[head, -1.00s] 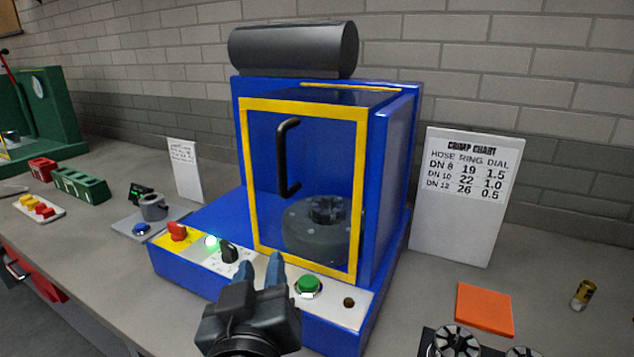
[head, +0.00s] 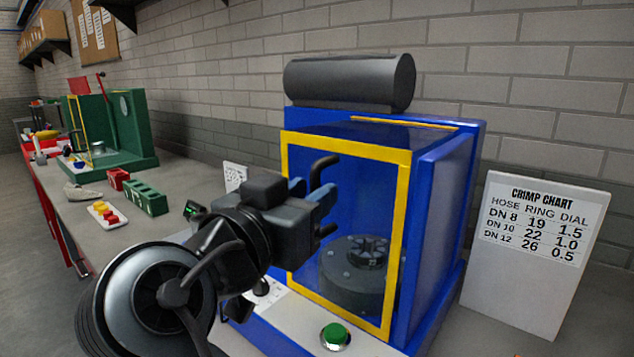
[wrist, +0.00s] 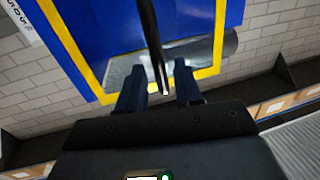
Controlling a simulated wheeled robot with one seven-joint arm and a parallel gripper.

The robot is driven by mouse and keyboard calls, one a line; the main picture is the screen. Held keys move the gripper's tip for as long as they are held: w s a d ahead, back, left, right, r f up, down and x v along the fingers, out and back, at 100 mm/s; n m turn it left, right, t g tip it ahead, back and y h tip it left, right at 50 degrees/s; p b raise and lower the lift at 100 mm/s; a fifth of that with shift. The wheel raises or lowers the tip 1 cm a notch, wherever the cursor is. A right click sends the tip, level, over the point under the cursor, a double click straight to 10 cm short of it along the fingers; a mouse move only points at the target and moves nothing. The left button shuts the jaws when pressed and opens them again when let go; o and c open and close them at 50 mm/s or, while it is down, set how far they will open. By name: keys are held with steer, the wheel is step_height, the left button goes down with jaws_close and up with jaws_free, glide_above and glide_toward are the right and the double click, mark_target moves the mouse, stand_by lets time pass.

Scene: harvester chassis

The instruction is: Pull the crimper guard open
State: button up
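The crimper guard is a clear panel in a yellow frame (head: 403,205) on the front of the blue crimper (head: 442,200); it looks closed. Its black handle (head: 322,168) stands out from the panel, its middle hidden behind my fingers in the head view. My gripper (head: 312,192) is at the handle. In the wrist view the fingers of my gripper (wrist: 158,72) are apart, with the handle (wrist: 150,35) running between them. I see gaps beside the handle, so the fingers do not look closed on it. The yellow frame (wrist: 70,45) also shows there.
A green button (head: 335,335) sits on the crimper's front panel below the guard. The crimp chart (head: 535,250) stands to the right. A green block (head: 146,198) and a green machine (head: 125,130) are on the bench to the left.

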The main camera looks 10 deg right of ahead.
steer(key=shift+x, duration=1.1)
jaws_close()
